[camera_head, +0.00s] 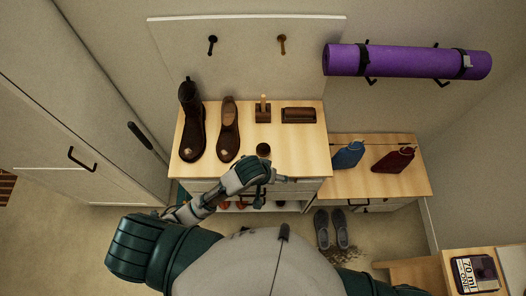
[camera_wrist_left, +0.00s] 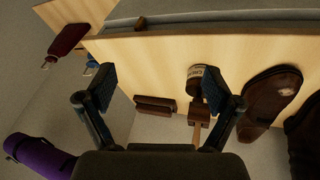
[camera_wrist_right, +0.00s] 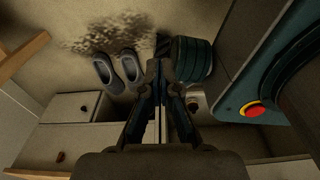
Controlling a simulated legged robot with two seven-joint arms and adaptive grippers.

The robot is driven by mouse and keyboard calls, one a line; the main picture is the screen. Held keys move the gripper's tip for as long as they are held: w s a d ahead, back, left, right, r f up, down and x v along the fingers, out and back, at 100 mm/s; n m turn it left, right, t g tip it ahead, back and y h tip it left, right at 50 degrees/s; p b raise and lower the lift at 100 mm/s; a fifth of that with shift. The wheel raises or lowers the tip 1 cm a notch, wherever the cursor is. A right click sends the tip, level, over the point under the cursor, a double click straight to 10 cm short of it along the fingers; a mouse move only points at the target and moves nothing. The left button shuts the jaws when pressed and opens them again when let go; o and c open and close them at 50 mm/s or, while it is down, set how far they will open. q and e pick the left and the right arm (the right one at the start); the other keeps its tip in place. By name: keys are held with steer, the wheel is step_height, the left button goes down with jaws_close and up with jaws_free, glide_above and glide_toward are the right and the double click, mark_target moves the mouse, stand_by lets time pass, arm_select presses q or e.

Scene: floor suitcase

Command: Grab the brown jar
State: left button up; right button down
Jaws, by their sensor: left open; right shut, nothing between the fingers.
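The brown jar (camera_head: 263,150) is small and dark, standing near the front edge of the wooden cabinet top (camera_head: 285,168). In the left wrist view the jar (camera_wrist_left: 195,72) shows a pale lettered band, between the finger lines but close to the right finger. My left gripper (camera_head: 262,172) is at the cabinet's front edge, just in front of the jar. In its wrist view the left gripper (camera_wrist_left: 158,88) is open and empty, apart from the jar. My right gripper (camera_wrist_right: 160,72) is shut and empty, low over the floor; the head view does not show it.
Blue (camera_head: 348,155) and red (camera_head: 393,159) items sit on the lower bench. Grey shoes (camera_head: 331,229) are on the floor.

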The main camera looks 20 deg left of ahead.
arm_select(q)
steer(key=w+r+n+y, duration=0.2)
steer(key=w+r, duration=0.1)
steer(key=w, duration=0.1)
steer(key=n+y, duration=0.3)
glide_toward(264, 150)
steer(key=b+x, duration=0.1)
steer(key=x, duration=0.5)
steer(key=shift+s+a+f+b, duration=0.15)
steer(key=shift+a+f+b, duration=0.1)
steer(key=shift+b, duration=0.1)
steer(key=shift+w+d+x, duration=0.1)
steer(key=shift+x, duration=1.45)
steer(key=shift+w+d+x, duration=0.1)
steer(key=shift+x, duration=1.4)
steer(key=c, duration=1.7)
arm_select(e)
steer(key=shift+s+d+f, duration=0.1)
steer(key=shift+d+f, duration=0.2)
steer(key=shift+f, duration=0.25)
steer(key=shift+d+f, duration=0.25)
steer(key=shift+f, duration=0.25)
arm_select(q)
steer(key=shift+o, duration=0.2)
steer(key=shift+r, duration=0.1)
